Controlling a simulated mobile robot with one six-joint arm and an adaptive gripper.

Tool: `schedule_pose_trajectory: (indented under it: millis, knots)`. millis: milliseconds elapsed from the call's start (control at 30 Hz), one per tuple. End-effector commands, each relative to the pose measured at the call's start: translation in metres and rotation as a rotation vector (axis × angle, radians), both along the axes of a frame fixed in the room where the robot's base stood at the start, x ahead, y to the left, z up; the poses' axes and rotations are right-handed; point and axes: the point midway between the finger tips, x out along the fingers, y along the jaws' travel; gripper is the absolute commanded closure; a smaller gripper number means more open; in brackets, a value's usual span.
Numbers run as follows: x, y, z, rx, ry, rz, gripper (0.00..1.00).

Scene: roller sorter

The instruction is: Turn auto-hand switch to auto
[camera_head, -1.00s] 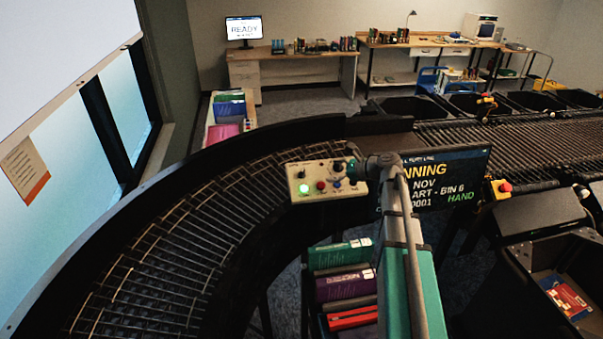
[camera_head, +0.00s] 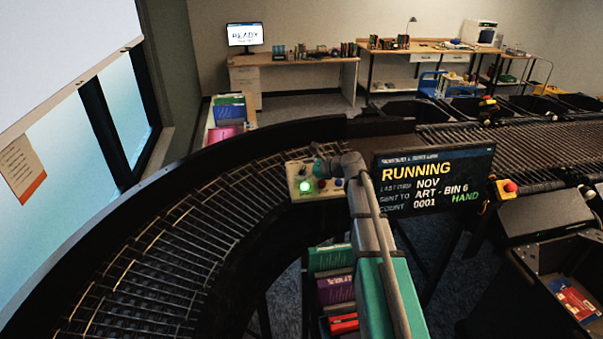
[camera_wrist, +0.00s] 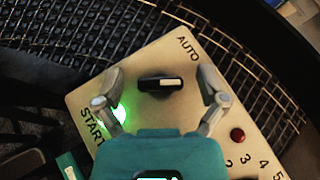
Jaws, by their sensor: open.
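The auto-hand switch is a black rotary knob (camera_wrist: 160,84) with a white pointer line, on a cream control panel (camera_head: 296,172). In the wrist view the knob lies roughly level, with its white mark toward the right. The word AUTO is printed above and right of it; any HAND label is hidden. My gripper (camera_wrist: 162,92) is open, with one grey finger on each side of the knob and gaps between. I cannot tell its height above the panel. In the head view my arm hides the knob. A screen (camera_head: 433,180) reads RUNNING and HAND in green.
A lit green START button (camera_wrist: 112,108) is close to the left finger. A red button (camera_wrist: 237,134) and numbers lie at the right. The curved roller conveyor (camera_head: 190,235) runs behind and left of the panel. A yellow box with a red button (camera_head: 509,187) stands right of the screen.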

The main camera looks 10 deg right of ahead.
Motion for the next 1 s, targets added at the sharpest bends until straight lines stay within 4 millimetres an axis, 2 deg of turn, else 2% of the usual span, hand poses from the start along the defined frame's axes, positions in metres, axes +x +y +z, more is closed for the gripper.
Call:
schedule_pose_trajectory:
  millis: [367, 467, 833, 1000]
  knots:
    - [0.002, 0.0024, -0.0012, 0.0, 0.0, 0.0, 0.09]
    - [0.002, 0.0021, -0.0012, 0.001, 0.0, -0.001, 0.23]
    - [0.0019, 0.0015, -0.0012, 0.0, 0.001, -0.002, 0.92]
    - [0.0022, 0.0012, -0.001, -0.002, 0.001, 0.004, 0.92]
